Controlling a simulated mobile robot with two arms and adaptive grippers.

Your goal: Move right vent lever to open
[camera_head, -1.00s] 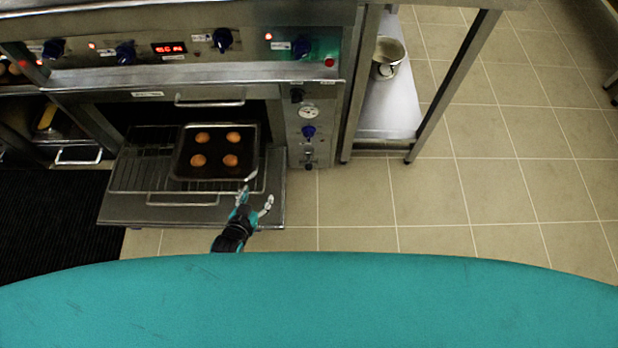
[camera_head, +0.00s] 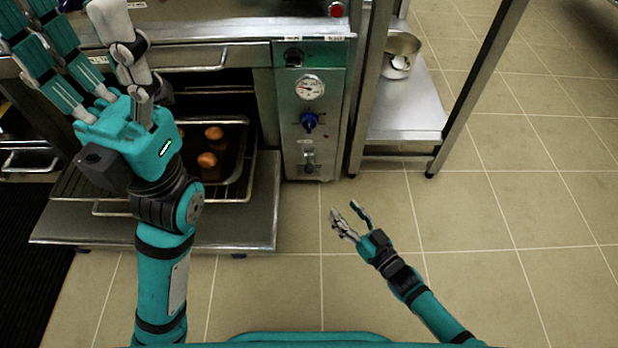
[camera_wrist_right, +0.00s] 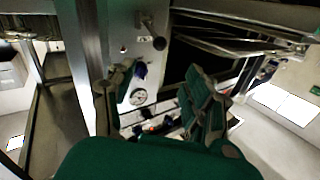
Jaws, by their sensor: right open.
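The right vent lever (camera_head: 308,158) is a small lever low on the narrow steel panel right of the open oven. It hangs below a round gauge and a blue knob. In the right wrist view a lever with a dark ball end (camera_wrist_right: 158,42) stands out from this panel. My right gripper (camera_head: 345,208) is open and empty, right of and below the panel, apart from the lever. Its spread fingers (camera_wrist_right: 150,95) frame the panel in the wrist view. My left gripper (camera_head: 74,14) is open, with fingers spread, in front of the oven's left part. It hides part of the oven front.
The lowered oven door (camera_head: 262,215) juts out at left, with a tray (camera_head: 248,165) of round brown items on the rack. A steel table leg (camera_head: 480,85) and a shelf with a pot (camera_head: 400,48) stand right of the panel. The tiled floor at right is clear.

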